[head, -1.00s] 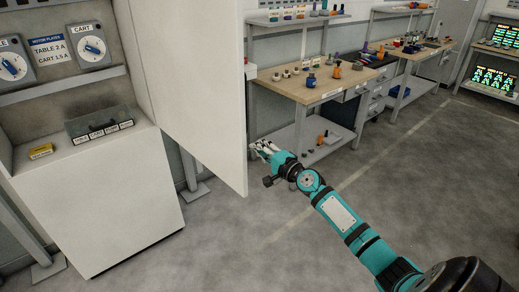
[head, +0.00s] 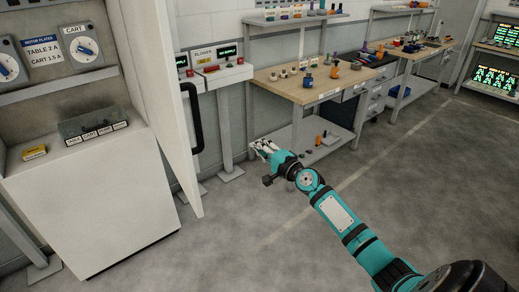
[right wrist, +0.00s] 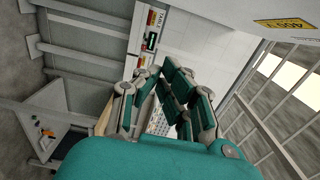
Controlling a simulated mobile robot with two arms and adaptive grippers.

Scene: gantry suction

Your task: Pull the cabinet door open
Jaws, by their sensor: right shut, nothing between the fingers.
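The cabinet door (head: 150,95) is a tall white panel standing open at the left in the head view. Its free edge points towards me. A black bar handle (head: 195,118) shows on the door's right side. The open cabinet (head: 95,205) is to the left, with dials above and a pale box-like front below. My right gripper (head: 262,147) is right of the door and handle, clear of both in the picture. It is shut and empty; its fingers also show in the right wrist view (right wrist: 165,75). My left gripper is out of view.
A workbench (head: 310,95) with small parts stands behind my right gripper. A blower console (head: 220,72) on a post stands behind the door. Grey floor (head: 250,250) is clear in front. The right wrist view shows a white surface with a yellow label (right wrist: 286,25).

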